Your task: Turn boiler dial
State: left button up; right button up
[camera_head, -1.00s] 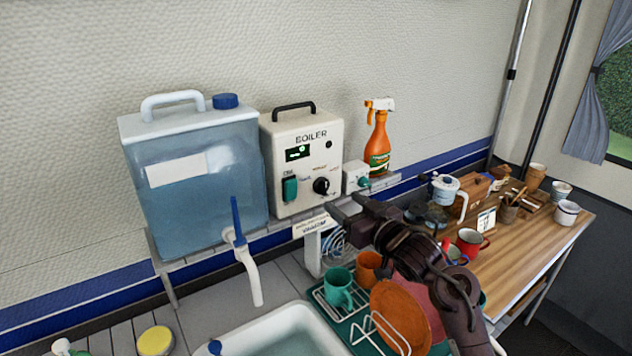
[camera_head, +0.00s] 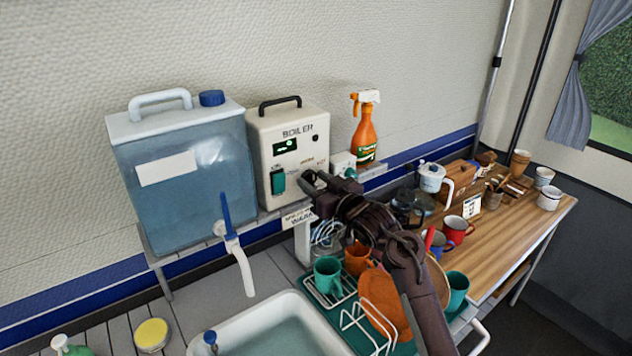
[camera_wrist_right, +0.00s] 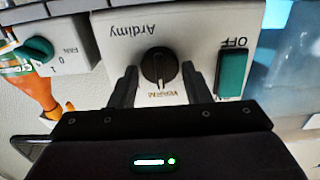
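The white boiler (camera_head: 290,140) stands on the shelf by the wall, with a black handle, a small green display and a green switch (camera_head: 278,181). Its black dial (camera_wrist_right: 159,66) shows in the right wrist view, with lettering above and below it. My right gripper (camera_wrist_right: 160,85) is open, with one finger on each side of the dial; a gap shows between each finger and the dial. In the head view my right gripper (camera_head: 313,184) is at the boiler's lower front and mostly hides the dial. My left gripper is not in view.
A blue water container (camera_head: 185,175) with a tap stands left of the boiler. A small white box (camera_head: 343,163) and an orange spray bottle (camera_head: 366,130) are at its right. Below are a sink (camera_head: 270,330) and a dish rack with cups and plates.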

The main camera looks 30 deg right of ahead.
jog(key=c, duration=0.5)
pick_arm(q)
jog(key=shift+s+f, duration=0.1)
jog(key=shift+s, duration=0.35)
pick_arm(e)
jog(key=shift+c, duration=0.5)
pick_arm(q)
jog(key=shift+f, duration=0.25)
pick_arm(e)
jog(key=shift+f+n, duration=0.1)
jog(key=shift+n, duration=0.3)
jog(key=n+b, duration=0.3)
jog(key=n, duration=0.2)
jog(key=shift+a+n+b, duration=0.1)
jog(key=shift+n+b, duration=0.2)
jog(key=shift+b, duration=0.1)
pick_arm(q)
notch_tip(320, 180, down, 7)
jog(key=b, duration=0.3)
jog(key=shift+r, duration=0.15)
pick_arm(e)
jog(key=n, duration=0.5)
jog(key=shift+a, duration=0.1)
pick_arm(q)
jog(key=shift+b, duration=0.3)
pick_arm(e)
jog(key=shift+n, duration=0.4)
jog(key=o, duration=1)
